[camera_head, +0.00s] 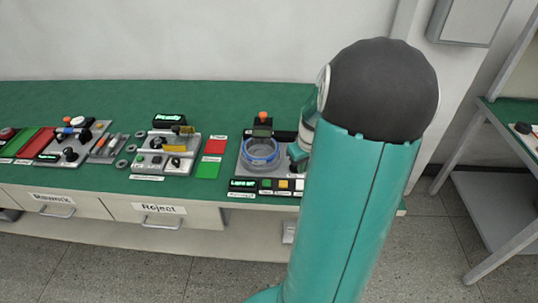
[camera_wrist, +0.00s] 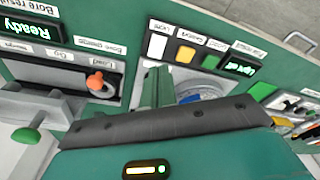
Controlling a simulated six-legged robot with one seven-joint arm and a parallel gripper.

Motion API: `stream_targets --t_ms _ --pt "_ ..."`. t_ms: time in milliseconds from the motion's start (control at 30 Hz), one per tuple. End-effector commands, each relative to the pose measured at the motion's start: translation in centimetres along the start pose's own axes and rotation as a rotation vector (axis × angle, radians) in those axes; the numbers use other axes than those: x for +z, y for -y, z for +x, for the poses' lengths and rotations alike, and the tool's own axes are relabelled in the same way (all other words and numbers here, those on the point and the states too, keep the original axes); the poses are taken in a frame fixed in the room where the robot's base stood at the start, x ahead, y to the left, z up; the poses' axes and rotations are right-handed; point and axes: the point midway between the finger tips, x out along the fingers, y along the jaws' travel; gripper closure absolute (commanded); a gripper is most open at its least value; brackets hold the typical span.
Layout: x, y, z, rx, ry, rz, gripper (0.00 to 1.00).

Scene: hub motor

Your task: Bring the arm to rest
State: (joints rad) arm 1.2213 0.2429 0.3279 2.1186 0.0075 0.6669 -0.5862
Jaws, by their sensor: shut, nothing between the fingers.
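My arm (camera_head: 345,190) rises upright in the right half of the head view, its dark rounded joint at the top. It hides part of the bench behind it. In the wrist view my gripper (camera_wrist: 157,82) shows as narrow green fingers beyond a dark bar, shut and with nothing held. It is over or near the station with the blue ring (camera_head: 261,150); part of this ring also shows in the wrist view behind the fingers. I cannot tell the gap between fingers and station.
The green bench (camera_head: 230,95) carries several fixtures. A station with a "Ready" display (camera_head: 168,118) stands left of the ring station, with red and green pads (camera_head: 212,155) between. Drawers marked Rework (camera_head: 52,198) and Reject (camera_head: 158,209) are below. A shelf rack (camera_head: 495,190) stands at right.

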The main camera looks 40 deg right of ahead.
Motion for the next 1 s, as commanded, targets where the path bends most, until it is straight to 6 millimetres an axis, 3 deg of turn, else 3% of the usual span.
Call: stream_targets --t_ms 267,367,467,667,867,1000 --pt "-0.1 0.2 -0.1 0.001 0.000 -0.003 1.00" --pt "-0.5 1.4 -0.9 0.012 -0.003 -0.019 1.00" --pt "-1.3 4.2 -2.7 0.034 -0.014 -0.050 1.00" --pt "-1.8 12.2 -7.8 0.079 -0.060 -0.123 1.00" --pt "-0.1 19.8 -12.4 0.088 -0.136 -0.184 1.00" --pt "2.1 24.4 -15.3 0.068 -0.197 -0.222 1.00"
